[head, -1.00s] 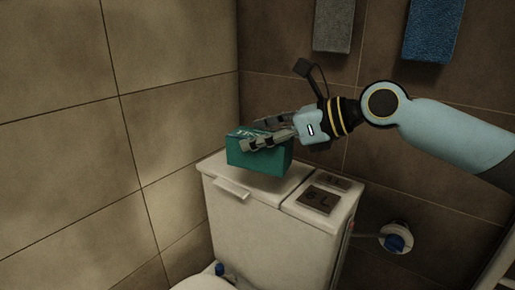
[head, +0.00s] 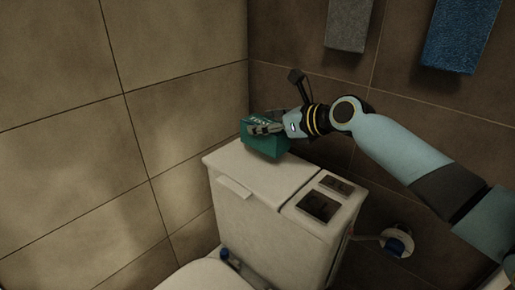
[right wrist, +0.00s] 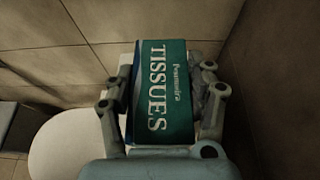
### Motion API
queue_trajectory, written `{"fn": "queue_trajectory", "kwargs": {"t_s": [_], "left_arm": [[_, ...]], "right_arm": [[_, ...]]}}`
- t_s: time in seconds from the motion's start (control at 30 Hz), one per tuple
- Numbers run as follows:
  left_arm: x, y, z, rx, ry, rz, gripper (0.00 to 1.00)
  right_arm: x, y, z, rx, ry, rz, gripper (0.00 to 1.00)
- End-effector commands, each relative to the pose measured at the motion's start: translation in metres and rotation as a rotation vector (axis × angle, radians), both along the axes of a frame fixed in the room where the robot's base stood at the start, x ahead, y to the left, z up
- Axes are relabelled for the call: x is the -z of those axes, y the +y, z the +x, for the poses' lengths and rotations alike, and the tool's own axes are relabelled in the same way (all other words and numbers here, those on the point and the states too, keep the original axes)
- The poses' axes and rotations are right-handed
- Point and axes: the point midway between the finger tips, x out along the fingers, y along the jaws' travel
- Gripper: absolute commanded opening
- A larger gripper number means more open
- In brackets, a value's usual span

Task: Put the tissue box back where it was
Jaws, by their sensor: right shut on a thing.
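The teal tissue box (head: 264,145) is at the back left of the toilet tank lid (head: 243,172) in the head view. My right gripper (head: 266,128) is shut on the box, with its fingers across the top and sides. In the right wrist view the box (right wrist: 163,90) shows its "TISSUES" lettering, with a finger of the gripper (right wrist: 162,100) on each side. The box looks slightly tilted in the head view. I cannot tell whether its bottom touches the lid. My left gripper is not in view.
A grey towel (head: 349,25) and a blue towel (head: 461,35) hang on the back wall. A valve (head: 395,245) is on the wall at right. The front of the lid is clear.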

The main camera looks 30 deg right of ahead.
Motion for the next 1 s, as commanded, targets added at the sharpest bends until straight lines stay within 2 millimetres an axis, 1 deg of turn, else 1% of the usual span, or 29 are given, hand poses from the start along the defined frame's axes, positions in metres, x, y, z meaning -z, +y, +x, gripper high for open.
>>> {"fn": "queue_trajectory", "kwargs": {"t_s": [0.03,0.1,0.2,0.27,0.33,0.5,0.53,0.77,0.9,0.93,1.0], "left_arm": [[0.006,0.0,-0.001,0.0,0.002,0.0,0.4],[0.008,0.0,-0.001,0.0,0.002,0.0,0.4],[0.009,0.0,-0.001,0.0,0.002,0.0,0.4],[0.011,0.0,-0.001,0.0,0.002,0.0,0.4],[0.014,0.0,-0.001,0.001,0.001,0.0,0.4],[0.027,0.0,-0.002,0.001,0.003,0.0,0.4],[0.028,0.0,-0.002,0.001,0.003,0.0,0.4],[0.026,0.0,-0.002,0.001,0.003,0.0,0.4],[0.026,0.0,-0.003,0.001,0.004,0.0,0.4],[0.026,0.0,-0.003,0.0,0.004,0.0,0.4],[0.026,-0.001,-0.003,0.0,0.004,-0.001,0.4]], "right_arm": [[0.007,0.004,0.009,0.001,-0.001,0.003,0.21],[0.012,0.007,0.017,0.001,-0.002,0.0,0.21],[0.015,0.01,0.023,0.0,-0.001,0.0,0.21],[0.018,0.011,0.024,0.0,0.0,-0.001,0.21],[0.025,0.011,0.024,0.0,0.001,-0.001,0.21],[0.053,0.011,0.023,0.0,0.001,0.0,0.21],[0.055,0.01,0.023,0.0,0.001,0.0,0.21],[0.054,0.01,0.023,0.001,-0.001,-0.001,0.21],[0.057,0.01,0.023,0.001,0.0,-0.001,0.21],[0.057,0.01,0.023,0.0,-0.001,-0.002,0.58],[0.057,0.01,0.023,0.0,-0.001,-0.002,0.68]]}}
